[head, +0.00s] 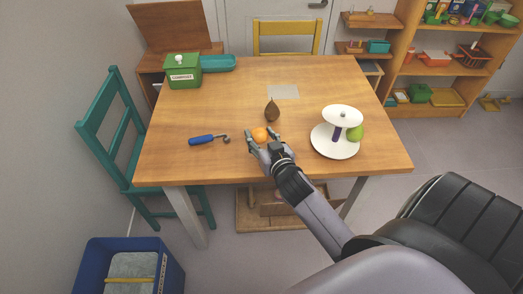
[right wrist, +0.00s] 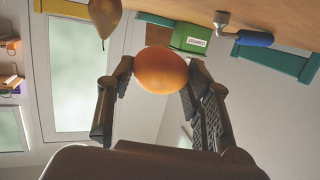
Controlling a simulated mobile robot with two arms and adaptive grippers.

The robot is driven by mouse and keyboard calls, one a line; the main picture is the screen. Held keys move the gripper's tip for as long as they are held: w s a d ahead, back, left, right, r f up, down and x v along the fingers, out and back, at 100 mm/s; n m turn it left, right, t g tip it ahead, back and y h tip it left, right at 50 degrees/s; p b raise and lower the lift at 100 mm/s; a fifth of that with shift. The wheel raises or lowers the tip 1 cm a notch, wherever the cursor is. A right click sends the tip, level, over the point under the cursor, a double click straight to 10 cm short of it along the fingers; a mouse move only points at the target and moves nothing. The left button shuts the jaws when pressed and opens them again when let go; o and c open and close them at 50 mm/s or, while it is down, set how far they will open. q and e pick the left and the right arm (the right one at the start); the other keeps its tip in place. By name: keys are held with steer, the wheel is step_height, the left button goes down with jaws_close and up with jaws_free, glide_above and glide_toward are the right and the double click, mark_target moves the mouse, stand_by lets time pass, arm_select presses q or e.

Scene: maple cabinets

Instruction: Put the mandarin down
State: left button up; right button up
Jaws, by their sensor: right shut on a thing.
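The orange mandarin (head: 260,134) is between the fingertips of my right gripper (head: 263,138), over the front middle part of the wooden table (head: 310,158). In the right wrist view the mandarin (right wrist: 161,70) sits between the two dark fingers of the right gripper (right wrist: 158,80), which are shut on it from both sides. That view is turned roughly upside down, with the tabletop at its top. I cannot tell whether the mandarin touches the tabletop. My left gripper is not in view.
A brown pear-shaped thing (head: 272,110) stands behind the mandarin. A blue-handled tool (head: 206,140) lies to its left. A white tiered stand (head: 322,142) with a green fruit (head: 355,133) is to the right. A green compost bin (head: 183,75) stands at the back left. Bare tabletop lies between them.

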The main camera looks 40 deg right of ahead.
steer(key=shift+f+b, duration=0.5)
steer(key=shift+f, duration=2.35)
steer(key=shift+f, duration=0.1)
steer(key=o, duration=1.2)
steer(key=v, duration=1.2)
